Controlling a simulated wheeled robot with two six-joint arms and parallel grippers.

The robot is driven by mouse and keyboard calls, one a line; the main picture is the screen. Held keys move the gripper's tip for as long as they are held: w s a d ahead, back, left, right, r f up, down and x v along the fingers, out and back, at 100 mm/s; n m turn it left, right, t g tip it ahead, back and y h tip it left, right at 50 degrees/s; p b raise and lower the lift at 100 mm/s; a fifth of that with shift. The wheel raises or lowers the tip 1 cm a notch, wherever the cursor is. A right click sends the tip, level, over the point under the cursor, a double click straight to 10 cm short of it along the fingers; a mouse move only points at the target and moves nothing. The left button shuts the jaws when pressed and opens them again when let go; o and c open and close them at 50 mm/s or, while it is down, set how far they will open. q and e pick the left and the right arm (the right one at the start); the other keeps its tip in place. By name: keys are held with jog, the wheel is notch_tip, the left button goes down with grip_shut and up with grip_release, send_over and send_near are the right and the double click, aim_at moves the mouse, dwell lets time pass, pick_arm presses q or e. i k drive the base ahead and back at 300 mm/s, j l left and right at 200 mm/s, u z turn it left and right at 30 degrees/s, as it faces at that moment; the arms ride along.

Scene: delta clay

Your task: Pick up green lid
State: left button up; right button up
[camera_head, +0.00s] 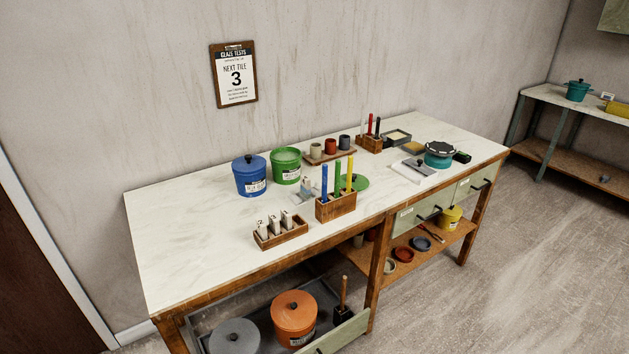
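The green lid (357,183) lies flat on the white tabletop, just behind and right of a wooden tool holder. The holder and its yellow stick hide part of the lid's left side. A green bucket (286,167) stands to the left and farther back on the table. Its top looks open, with a paler green inside. Neither of my grippers shows in the head view.
The wooden holder (337,207) with tall blue, green and yellow sticks stands at the table's front edge. A lidded blue bucket (249,177), a rack of tiles (280,233) and a white tray (405,174) are nearby. The table's left end is clear.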

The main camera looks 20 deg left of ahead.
aim_at(360, 182)
jog(key=i+l+u, duration=0.55)
jog(key=u, duration=0.15)
jog(key=i+l+u, duration=0.35)
jog(key=k+l, duration=0.05)
jog(key=l, duration=0.05)
